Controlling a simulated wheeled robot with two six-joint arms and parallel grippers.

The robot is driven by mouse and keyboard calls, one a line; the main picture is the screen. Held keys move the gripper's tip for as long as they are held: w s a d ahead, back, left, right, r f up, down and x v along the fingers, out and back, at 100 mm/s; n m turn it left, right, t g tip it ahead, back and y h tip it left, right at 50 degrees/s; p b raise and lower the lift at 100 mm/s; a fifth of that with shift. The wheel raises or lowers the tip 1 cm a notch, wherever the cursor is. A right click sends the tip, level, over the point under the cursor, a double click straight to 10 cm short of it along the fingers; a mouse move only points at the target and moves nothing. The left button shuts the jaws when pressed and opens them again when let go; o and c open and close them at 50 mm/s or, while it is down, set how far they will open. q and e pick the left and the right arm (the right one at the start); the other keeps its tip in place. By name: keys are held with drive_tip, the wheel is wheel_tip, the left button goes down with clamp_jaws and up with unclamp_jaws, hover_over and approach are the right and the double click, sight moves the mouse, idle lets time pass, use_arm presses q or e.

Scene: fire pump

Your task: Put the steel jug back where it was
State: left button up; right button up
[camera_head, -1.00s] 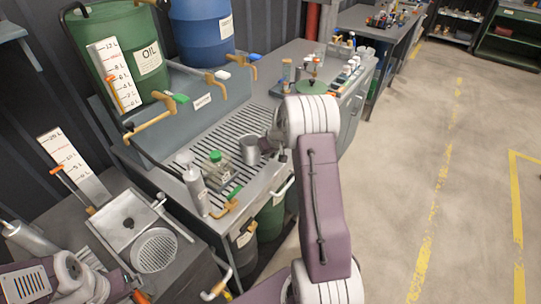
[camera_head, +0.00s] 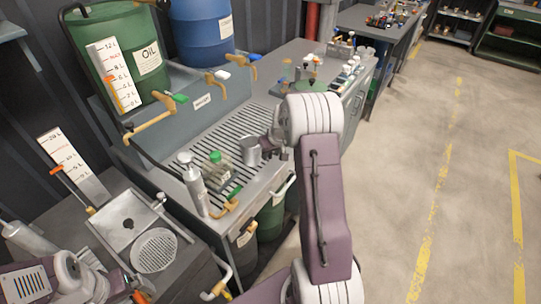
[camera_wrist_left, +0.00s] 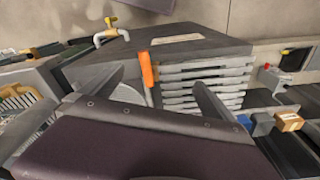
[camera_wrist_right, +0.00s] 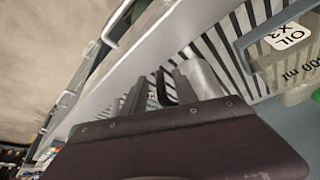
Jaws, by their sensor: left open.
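The steel jug (camera_head: 249,151) is a small grey cylinder, upright at the front part of the slatted grate. My right gripper (camera_head: 271,143) is at its right side. In the right wrist view the fingers (camera_wrist_right: 161,82) are close together around the jug's handle, with the shiny jug body (camera_wrist_right: 203,77) beside them. The arm hides part of this contact.
The green oil drum (camera_head: 115,45) and blue drum (camera_head: 202,30) sit behind with taps. A green round lid (camera_head: 312,87) lies farther right among small items.

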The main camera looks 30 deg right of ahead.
use_arm(q)
drive_tip(key=shift+r, duration=0.1)
use_arm(e)
drive_tip(key=d+v, duration=0.1)
drive_tip(key=v, duration=0.9)
use_arm(q)
drive_tip(key=shift+d, duration=0.1)
use_arm(e)
drive_tip(key=s+a+f+g, duration=0.1)
drive_tip(key=s+a+f, duration=0.2)
drive_tip(key=s+a, duration=0.7)
drive_tip(key=s+a+f+n+g+y, duration=0.1)
drive_tip(key=s+a+f, duration=0.3)
drive_tip(key=s+a, duration=0.6)
drive_tip(key=shift+f+g, duration=0.25)
drive_tip(key=shift+g, duration=0.45)
drive_tip(key=shift+s, duration=0.1)
